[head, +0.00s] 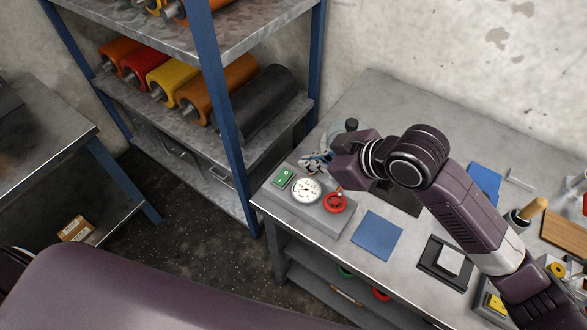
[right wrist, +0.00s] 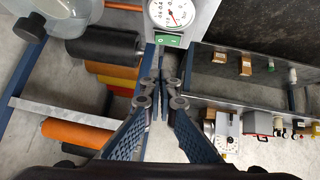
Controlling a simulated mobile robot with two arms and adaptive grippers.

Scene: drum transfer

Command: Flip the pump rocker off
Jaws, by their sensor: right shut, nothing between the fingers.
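The pump rocker is a small green switch (head: 284,177) at the left end of a grey panel box (head: 319,217) on the bench. In the right wrist view the green switch (right wrist: 169,39) lies just beyond the fingertips; its rocker position is too small to tell. A white round gauge (head: 306,189) sits beside it, then a red valve wheel (head: 335,203). My right gripper (head: 308,161) is above and behind the panel's left end, shut and empty. In the right wrist view its fingertips (right wrist: 162,62) are together below the switch, and contact cannot be told. My left gripper is out of view.
A clear jar with a dark cap (right wrist: 31,27) stands behind the right gripper. A blue mat (head: 378,236) and a black tray (head: 446,262) lie right of the panel. A blue-post shelf (head: 222,100) with coloured rolls stands left of the bench.

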